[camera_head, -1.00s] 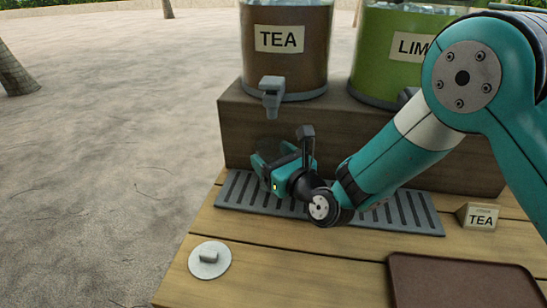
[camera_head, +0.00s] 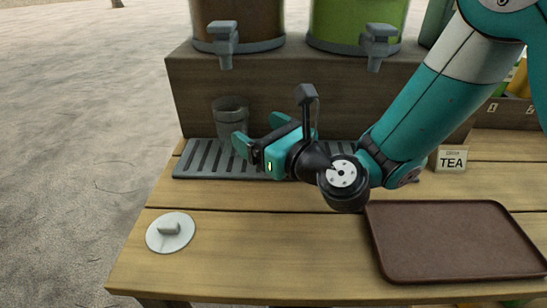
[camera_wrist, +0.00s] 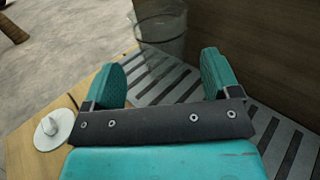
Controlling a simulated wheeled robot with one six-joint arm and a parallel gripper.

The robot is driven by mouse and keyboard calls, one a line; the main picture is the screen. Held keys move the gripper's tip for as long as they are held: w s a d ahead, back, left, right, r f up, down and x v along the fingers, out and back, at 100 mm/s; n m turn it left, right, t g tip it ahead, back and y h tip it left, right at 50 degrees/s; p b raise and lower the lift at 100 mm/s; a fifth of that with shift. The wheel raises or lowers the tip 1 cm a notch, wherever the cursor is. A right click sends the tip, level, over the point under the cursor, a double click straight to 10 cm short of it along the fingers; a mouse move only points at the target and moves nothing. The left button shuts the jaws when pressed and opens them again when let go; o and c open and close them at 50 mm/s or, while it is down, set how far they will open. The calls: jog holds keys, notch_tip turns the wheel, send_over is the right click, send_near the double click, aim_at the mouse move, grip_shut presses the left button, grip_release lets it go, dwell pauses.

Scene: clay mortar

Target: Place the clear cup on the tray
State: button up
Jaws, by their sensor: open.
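The clear cup (camera_head: 230,115) stands upright on the grey slatted drip grate (camera_head: 200,160), below the left dispenser's tap. It also shows in the wrist view (camera_wrist: 162,30), just beyond the fingertips and roughly between them. My gripper (camera_head: 258,137) is open and empty, low over the grate, to the right of the cup and in front of it. One finger overlaps the cup's lower part in the head view; I cannot tell whether they touch. The brown tray (camera_head: 455,240) lies empty on the wooden table at the front right.
A round white lid (camera_head: 170,232) with a knob lies at the table's front left. A TEA sign (camera_head: 451,159) stands behind the tray. Two dispensers with taps (camera_head: 224,40) sit on a wooden riser (camera_head: 340,95). The table between lid and tray is clear.

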jog(key=b+v, duration=0.1)
jog(key=v, duration=0.2)
jog(key=shift+f+b, duration=0.15)
jog(key=shift+b, duration=0.25)
jog(key=shift+s+d, duration=0.15)
jog(key=s+d+r+n+g, duration=0.15)
jog(key=s+n+g, duration=0.25)
jog(key=n, duration=0.5)
jog(key=s+r+n+g, duration=0.2)
jog(key=s+n+g, duration=0.2)
jog(key=n, duration=0.4)
jog(key=s+d+f+n+g+h, duration=0.1)
jog(key=s+d+n+h, duration=0.2)
jog(key=d+n, duration=0.2)
jog(key=s+d+f+n+g+h, duration=0.1)
jog(key=s+d+n+h, duration=0.2)
jog(key=s+d+n, duration=0.1)
jog(key=s+d+n+g+h, duration=0.2)
jog(key=s+d+n+h, duration=0.1)
jog(key=d+n, duration=0.3)
jog(key=shift+s+d+f+n, duration=0.15)
jog(key=shift+d+f+n, duration=0.05)
jog(key=shift+d, duration=0.3)
jog(key=shift+s+d+f+n, duration=0.2)
jog(key=shift+d, duration=0.35)
